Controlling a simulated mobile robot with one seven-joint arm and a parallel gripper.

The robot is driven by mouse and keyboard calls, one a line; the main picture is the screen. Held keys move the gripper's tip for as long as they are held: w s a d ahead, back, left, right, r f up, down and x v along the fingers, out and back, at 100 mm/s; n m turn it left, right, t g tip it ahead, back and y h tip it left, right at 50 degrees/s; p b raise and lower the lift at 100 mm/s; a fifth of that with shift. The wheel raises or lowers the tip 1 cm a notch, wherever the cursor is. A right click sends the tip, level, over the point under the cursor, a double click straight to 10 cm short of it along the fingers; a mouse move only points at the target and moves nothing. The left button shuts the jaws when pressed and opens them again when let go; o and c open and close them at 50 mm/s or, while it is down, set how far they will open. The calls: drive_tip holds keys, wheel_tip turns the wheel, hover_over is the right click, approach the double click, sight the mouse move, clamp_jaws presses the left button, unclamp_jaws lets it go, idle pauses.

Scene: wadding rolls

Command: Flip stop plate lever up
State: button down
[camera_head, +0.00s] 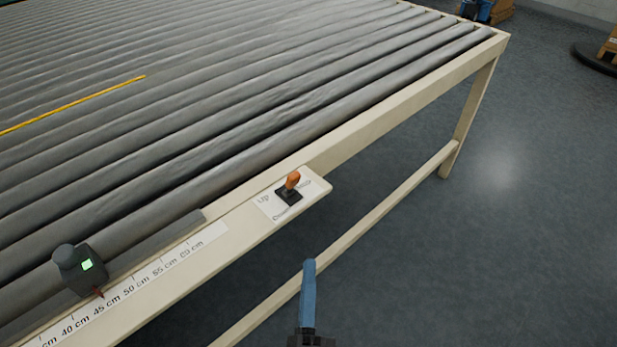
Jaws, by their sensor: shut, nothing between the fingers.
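The stop plate lever (292,181) has an orange knob on a small black base. A long grey strip (170,235), perhaps the stop plate, lies along the ledge edge to the left of the lever. My gripper (309,266) is blue, shut and empty. In the picture it is below the lever and apart from it, over the open space in front of the table.
The roller table (400,126) fills the left and top. A lower rail (390,205) runs beneath.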

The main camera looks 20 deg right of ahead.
sight(291, 185)
drive_tip(key=shift+s+d+f, duration=0.1)
drive_tip(key=shift+s, duration=0.05)
drive_tip(key=p+x, duration=0.1)
drive_tip(key=x, duration=0.3)
drive_tip(key=a+p+x, duration=0.1)
drive_tip(key=x, duration=0.3)
drive_tip(key=p+x, duration=0.1)
drive_tip(key=x, duration=0.3)
drive_tip(key=shift+w+a+r, duration=0.35)
drive_tip(key=shift+w, duration=0.1)
drive_tip(key=shift+w+a, duration=0.25)
drive_tip(key=shift+w, duration=0.25)
